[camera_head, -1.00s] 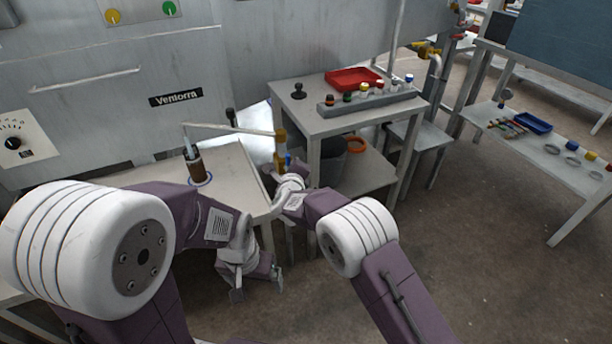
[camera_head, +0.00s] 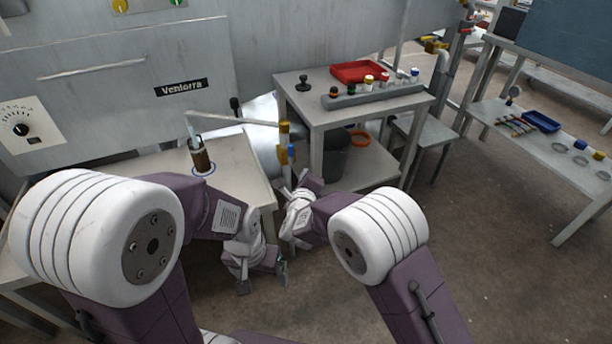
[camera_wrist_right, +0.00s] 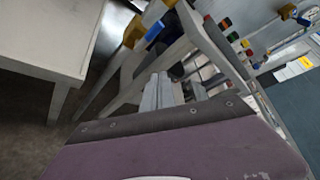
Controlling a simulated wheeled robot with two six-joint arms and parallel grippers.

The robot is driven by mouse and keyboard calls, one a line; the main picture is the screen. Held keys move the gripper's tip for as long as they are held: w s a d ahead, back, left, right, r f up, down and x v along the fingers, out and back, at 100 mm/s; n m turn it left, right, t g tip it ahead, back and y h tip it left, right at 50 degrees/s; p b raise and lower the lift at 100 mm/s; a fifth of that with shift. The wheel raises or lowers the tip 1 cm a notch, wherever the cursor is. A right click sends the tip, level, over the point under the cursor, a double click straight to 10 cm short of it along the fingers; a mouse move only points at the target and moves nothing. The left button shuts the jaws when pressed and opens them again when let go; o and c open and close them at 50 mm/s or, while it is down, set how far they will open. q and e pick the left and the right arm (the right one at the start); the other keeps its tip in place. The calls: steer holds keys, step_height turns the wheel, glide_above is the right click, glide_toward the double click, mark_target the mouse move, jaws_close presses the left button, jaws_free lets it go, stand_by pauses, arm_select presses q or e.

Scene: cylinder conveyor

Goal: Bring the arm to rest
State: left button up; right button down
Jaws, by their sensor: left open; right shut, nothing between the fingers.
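My left gripper (camera_head: 263,281) hangs low in the head view, in front of the small table's right end. Its two fingers are spread apart and nothing is between them. My right arm reaches in from the right, and its white wrist lies just right of the left gripper. The right gripper's fingers show in the wrist view (camera_wrist_right: 164,92), side by side, shut and empty. In the head view its fingertips are hard to make out near the yellow and blue post.
A grey bench (camera_head: 308,108) bears a red tray (camera_head: 358,71) and a rack (camera_head: 375,96) of several coloured-capped pieces. A low table with a blue tray (camera_head: 541,121) is far right. Open floor lies between.

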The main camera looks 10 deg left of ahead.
stand_by(0.4)
steer(key=w+d+r+m+h, duration=0.1)
steer(key=w+d+r, duration=0.15)
steer(key=d, duration=0.55)
steer(key=w+d+r+h, duration=0.15)
steer(key=d+r, duration=0.25)
steer(key=d, duration=0.4)
steer(key=w+d+r+m+h, duration=0.1)
steer(key=d+r, duration=0.3)
steer(key=d, duration=0.3)
steer(key=s+d+f+n+g+y, duration=0.1)
steer(key=s+d+f+n+g, duration=0.1)
steer(key=s+d+f+n, duration=0.25)
steer(key=s+d+f+n+g, duration=0.2)
steer(key=s+d+f+n, duration=0.15)
steer(key=s, duration=0.25)
steer(key=s+f+n+g, duration=0.5)
steer(key=s+n, duration=0.3)
steer(key=s, duration=0.3)
steer(key=s+f+n+g, duration=0.45)
steer(key=s+n, duration=0.25)
steer(key=s, duration=0.4)
step_height(320, 180, up, 28)
steer(key=n+p, duration=0.1)
steer(key=p, duration=2.7)
steer(key=shift+a+y, duration=0.3)
steer(key=shift+y, duration=0.05)
